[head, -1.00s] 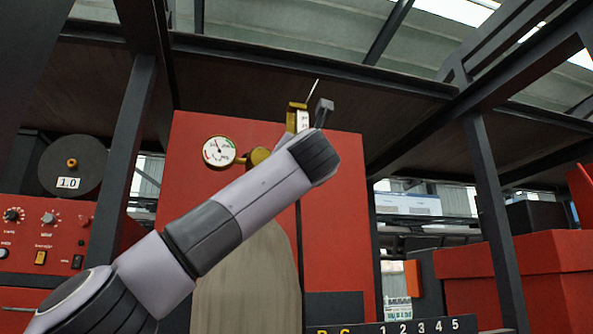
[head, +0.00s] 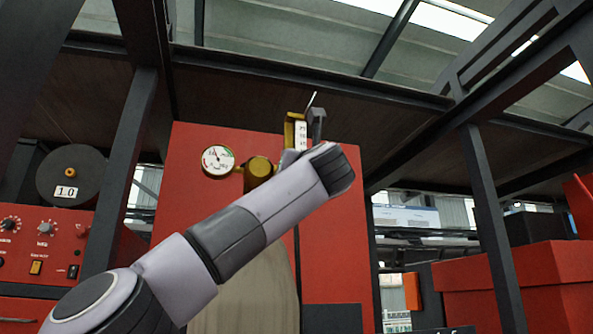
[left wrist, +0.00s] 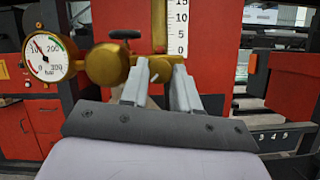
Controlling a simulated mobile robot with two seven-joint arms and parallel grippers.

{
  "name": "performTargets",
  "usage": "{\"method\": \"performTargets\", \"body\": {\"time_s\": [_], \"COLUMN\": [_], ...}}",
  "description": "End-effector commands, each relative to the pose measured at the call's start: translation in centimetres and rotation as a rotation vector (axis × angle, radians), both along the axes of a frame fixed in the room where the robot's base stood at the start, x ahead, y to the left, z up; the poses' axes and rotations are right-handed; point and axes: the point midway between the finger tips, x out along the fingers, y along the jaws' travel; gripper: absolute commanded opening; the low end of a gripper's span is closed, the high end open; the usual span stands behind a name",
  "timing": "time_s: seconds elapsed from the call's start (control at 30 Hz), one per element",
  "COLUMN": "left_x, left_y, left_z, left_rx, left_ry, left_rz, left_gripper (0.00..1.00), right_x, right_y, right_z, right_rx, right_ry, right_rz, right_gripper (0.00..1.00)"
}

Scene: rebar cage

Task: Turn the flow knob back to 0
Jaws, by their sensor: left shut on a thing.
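The brass regulator (head: 260,168) with its flow tube (head: 300,136) stands before a red panel in the head view. In the left wrist view the flow tube's white scale (left wrist: 180,28) reads 15 down to 0. My left gripper (left wrist: 160,70) has its two fingers at the brass fitting just below the scale, shut on a small part there. I take this part to be the flow knob; the fingers mostly hide it. In the head view my arm covers the grip. My right gripper is not in view.
A round pressure gauge (left wrist: 46,57) is left of the regulator. A dark handle (left wrist: 125,34) sits above the brass body. A tan cylinder (head: 240,290) stands below. A red control box (head: 45,240) is at left, red cabinets (head: 540,280) at right.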

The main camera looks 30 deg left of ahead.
Motion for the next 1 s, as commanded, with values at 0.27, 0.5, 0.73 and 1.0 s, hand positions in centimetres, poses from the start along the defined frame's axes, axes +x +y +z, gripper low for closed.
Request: {"method": "performTargets", "body": {"time_s": [0.27, 0.5, 0.73, 1.0], "left_x": [-0.1, -0.1, -1.8, -4.0], "left_y": [0.1, -0.1, -2.0, -4.4], "left_z": [0.1, -0.1, -1.5, -2.7], "left_rx": [-0.001, 0.0, 0.003, 0.001], "left_ry": [-0.001, 0.0, -0.001, -0.001], "left_rz": [0.001, 0.0, -0.002, 0.0], "left_gripper": [0.55, 0.55, 0.55, 0.55], "right_x": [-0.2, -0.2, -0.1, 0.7], "right_y": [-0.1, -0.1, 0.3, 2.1], "right_z": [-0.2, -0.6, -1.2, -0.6], "right_rx": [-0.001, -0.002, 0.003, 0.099], "right_ry": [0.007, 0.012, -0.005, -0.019], "right_rz": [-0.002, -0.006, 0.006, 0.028], "right_gripper": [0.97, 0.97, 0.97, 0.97]}}
